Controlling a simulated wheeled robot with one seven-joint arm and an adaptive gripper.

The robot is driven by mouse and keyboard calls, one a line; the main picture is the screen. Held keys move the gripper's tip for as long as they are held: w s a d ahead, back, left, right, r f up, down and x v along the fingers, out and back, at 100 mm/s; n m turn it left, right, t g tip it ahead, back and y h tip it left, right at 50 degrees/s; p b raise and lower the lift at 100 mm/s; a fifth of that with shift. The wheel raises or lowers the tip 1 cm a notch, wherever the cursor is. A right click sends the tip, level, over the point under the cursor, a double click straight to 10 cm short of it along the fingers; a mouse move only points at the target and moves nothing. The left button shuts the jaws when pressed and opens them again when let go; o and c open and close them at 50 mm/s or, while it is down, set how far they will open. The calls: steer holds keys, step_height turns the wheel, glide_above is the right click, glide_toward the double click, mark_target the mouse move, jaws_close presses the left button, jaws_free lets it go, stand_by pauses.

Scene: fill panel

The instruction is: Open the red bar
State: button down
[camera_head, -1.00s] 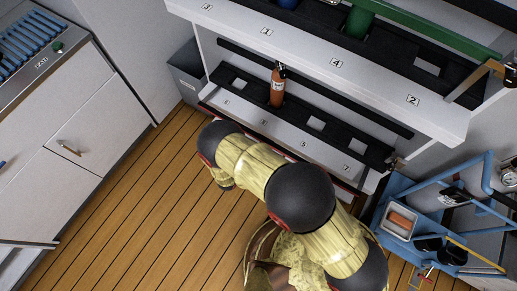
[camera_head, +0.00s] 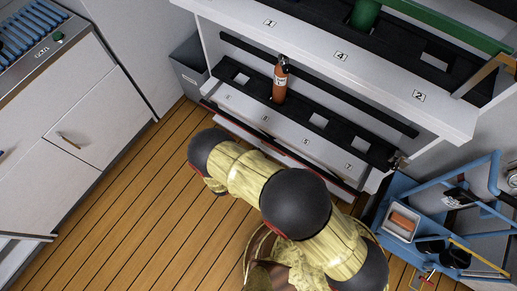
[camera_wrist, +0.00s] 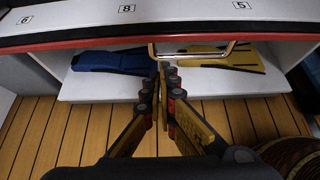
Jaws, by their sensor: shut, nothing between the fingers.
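The red bar (camera_wrist: 105,36) runs along the front edge of the white shelf across the top of the wrist view. In the head view the red bar (camera_head: 262,140) shows as a thin dark and red strip along the lower front of the shelf unit, partly behind my arm. A metal U-shaped handle (camera_wrist: 195,56) projects from the bar in the wrist view. My gripper (camera_wrist: 163,69) is shut and empty, with its fingertips near the left end of the handle. Whether they touch it I cannot tell. My arm hides the gripper in the head view.
Blue fins (camera_wrist: 112,61) and yellow fins (camera_wrist: 228,60) lie on the lower white shelf. A small extinguisher (camera_head: 280,82) stands in a black rack. A blue cart (camera_head: 389,210) stands at the right. Free wooden floor (camera_head: 130,190) lies left of my arm.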

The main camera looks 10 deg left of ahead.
steer(key=p+v, duration=0.1)
steer(key=v, duration=0.5)
steer(key=shift+s+p, duration=0.2)
steer(key=shift+p, duration=0.2)
steer(key=shift+f, duration=0.15)
